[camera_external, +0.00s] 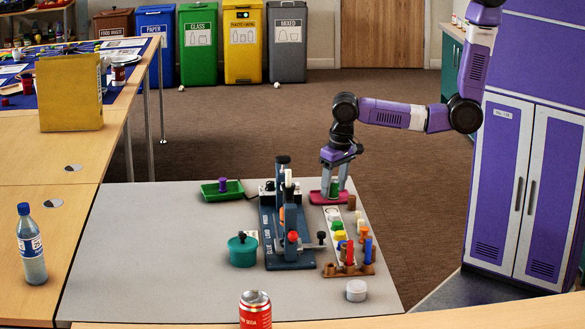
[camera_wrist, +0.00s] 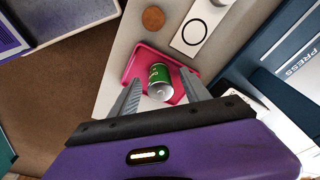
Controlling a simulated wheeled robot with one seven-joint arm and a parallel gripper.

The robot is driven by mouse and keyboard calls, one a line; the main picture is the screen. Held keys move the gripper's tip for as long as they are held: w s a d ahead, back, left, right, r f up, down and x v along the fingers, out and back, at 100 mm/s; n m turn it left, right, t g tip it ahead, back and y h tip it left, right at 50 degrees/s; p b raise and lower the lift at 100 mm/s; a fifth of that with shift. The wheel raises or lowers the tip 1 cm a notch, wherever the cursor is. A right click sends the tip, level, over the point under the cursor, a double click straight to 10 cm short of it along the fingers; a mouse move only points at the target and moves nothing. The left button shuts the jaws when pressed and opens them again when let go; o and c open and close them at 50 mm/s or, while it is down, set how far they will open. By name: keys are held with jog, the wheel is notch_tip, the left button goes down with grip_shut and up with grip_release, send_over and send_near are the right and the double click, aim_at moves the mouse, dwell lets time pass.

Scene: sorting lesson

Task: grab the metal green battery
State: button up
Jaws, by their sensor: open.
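The green metal battery (camera_wrist: 159,76) lies or stands tilted in view on a pink tray (camera_wrist: 134,62), with its silver end toward the wrist camera. In the external view the green battery (camera_external: 334,187) shows between the fingers over the pink tray (camera_external: 317,199). My gripper (camera_wrist: 160,95) is open, with one finger on each side of the battery. In the external view my gripper (camera_external: 335,190) points down at the tray. I cannot tell whether the fingers touch the battery.
A blue press (camera_external: 290,262) stands left of the pink tray. A white strip with coloured pieces (camera_external: 338,228) and a wooden rack (camera_external: 350,269) are in front. A brown disc (camera_wrist: 154,17) lies beside the tray. A green tray (camera_external: 222,195) is further left.

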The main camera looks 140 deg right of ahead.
grip_shut()
